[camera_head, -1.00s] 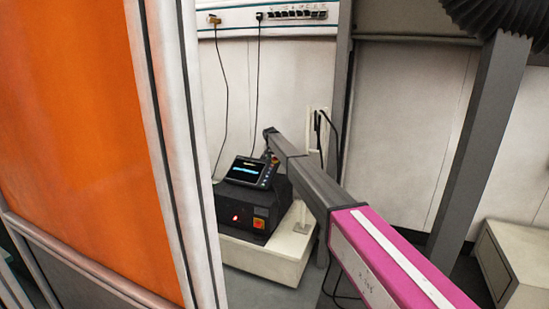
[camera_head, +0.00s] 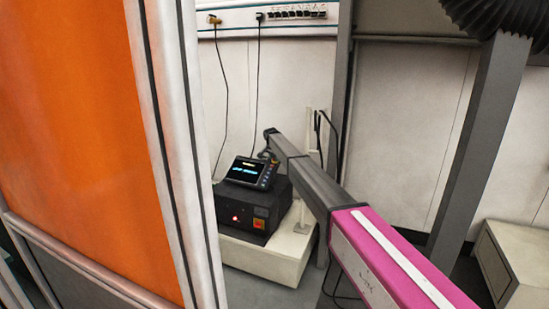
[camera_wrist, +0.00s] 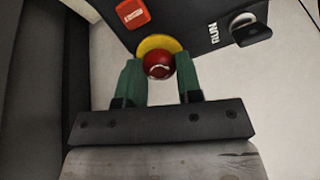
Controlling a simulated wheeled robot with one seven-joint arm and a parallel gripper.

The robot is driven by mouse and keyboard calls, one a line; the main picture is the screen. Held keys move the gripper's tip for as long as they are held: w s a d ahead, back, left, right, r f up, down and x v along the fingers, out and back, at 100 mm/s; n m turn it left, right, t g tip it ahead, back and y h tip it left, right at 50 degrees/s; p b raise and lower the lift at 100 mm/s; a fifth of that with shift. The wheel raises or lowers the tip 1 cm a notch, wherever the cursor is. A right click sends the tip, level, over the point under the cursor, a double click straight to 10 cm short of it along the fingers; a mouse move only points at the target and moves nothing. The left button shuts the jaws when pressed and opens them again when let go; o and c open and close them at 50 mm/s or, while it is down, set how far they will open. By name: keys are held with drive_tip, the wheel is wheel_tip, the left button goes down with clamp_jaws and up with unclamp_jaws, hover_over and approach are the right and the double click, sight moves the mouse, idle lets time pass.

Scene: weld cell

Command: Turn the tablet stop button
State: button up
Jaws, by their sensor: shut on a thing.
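The tablet (camera_head: 248,172) leans on top of a black box (camera_head: 252,208) in the head view, its dark screen lit with small text. In the wrist view the dark tablet body (camera_wrist: 205,22) fills the top. Its round red stop button (camera_wrist: 158,65) sits on a yellow ring (camera_wrist: 158,43). My gripper (camera_wrist: 160,88) has its green fingers on either side of the red button and is shut on it. In the head view my arm reaches to the tablet's upper right edge; the button and fingertips cannot be made out there.
The black box has a red light and an orange switch panel (camera_head: 260,218), and stands on a pale base (camera_head: 270,258). An orange panel (camera_head: 80,130) with a pale frame fills the left. A grey post (camera_head: 480,140) stands at the right. Cables hang on the back wall.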

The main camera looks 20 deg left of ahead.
drive_tip(key=shift+m, duration=1.8)
drive_tip(key=o, duration=0.9)
drive_tip(key=shift+o, duration=0.2)
drive_tip(key=v, duration=1.1)
drive_tip(key=shift+s+d, duration=0.1)
